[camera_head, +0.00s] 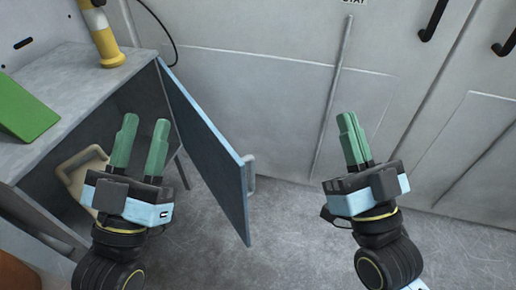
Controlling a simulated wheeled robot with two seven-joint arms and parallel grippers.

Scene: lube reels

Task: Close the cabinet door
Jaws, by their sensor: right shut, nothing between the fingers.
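The cabinet door (205,142) is a blue panel standing open, hinged near the cabinet's right front corner and swung out toward me. Its handle (250,174) is on the right-hand face near the free edge. The grey cabinet (78,75) is at the left with its dark inside exposed. My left gripper (140,133) is open and empty in front of the cabinet opening, left of the door. My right gripper (349,122) is shut and empty, to the right of the door and apart from it.
A green object (24,108) and a yellow and white cylinder (102,38) are on the cabinet top. A beige item with a handle (80,170) is partly hidden behind my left gripper. A grey wall with black handles (433,20) stands behind. The floor (285,225) between door and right gripper is clear.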

